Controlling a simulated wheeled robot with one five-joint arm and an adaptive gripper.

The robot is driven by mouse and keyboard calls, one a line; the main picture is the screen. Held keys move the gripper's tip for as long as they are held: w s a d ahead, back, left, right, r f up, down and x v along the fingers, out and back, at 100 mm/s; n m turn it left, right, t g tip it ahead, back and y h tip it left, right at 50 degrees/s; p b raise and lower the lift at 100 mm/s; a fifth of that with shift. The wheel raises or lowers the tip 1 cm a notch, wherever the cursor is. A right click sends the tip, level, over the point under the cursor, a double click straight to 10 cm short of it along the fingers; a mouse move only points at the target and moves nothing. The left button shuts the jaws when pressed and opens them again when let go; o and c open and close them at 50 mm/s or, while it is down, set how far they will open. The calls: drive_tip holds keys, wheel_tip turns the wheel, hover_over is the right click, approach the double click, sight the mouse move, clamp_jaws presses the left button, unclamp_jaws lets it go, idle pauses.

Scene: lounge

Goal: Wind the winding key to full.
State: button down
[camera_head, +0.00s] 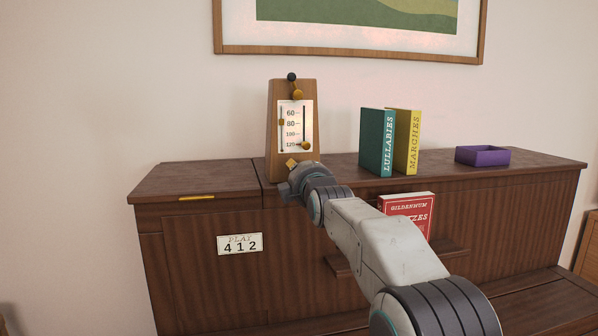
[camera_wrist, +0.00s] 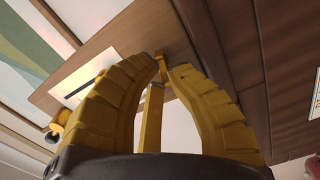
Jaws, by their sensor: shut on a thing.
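The wooden metronome (camera_head: 272,105) stands upright on the dark wood cabinet, with a pale scale plate reading 60 to 120. It also shows tilted in the wrist view (camera_wrist: 128,38). The brass winding key (camera_wrist: 152,115) is on its lower front, between my yellow fingers in the wrist view. My gripper (camera_wrist: 160,72) is shut on the key; its tips are close to the metronome's face. In the head view my gripper (camera_head: 291,165) is at the metronome's base, and my wrist hides most of the key. How far the key is wound cannot be told.
A green book (camera_head: 376,142) and a yellow book (camera_head: 407,140) stand right of the metronome. A purple tray (camera_head: 482,156) lies farther right. A red book (camera_head: 412,208) stands on a small ledge (camera_head: 452,249) below. A card reading 412 (camera_head: 240,244) is on the cabinet front (camera_head: 190,280).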

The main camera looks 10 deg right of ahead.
drive_tip(key=shift+d+m+b, duration=0.2)
drive_tip(key=shift+m+b, duration=1.95)
drive_tip(key=shift+m, duration=4.95)
drive_tip(key=c, duration=1.2)
unclamp_jaws()
drive_tip(key=shift+w+f, duration=0.1)
drive_tip(key=shift+s, duration=6)
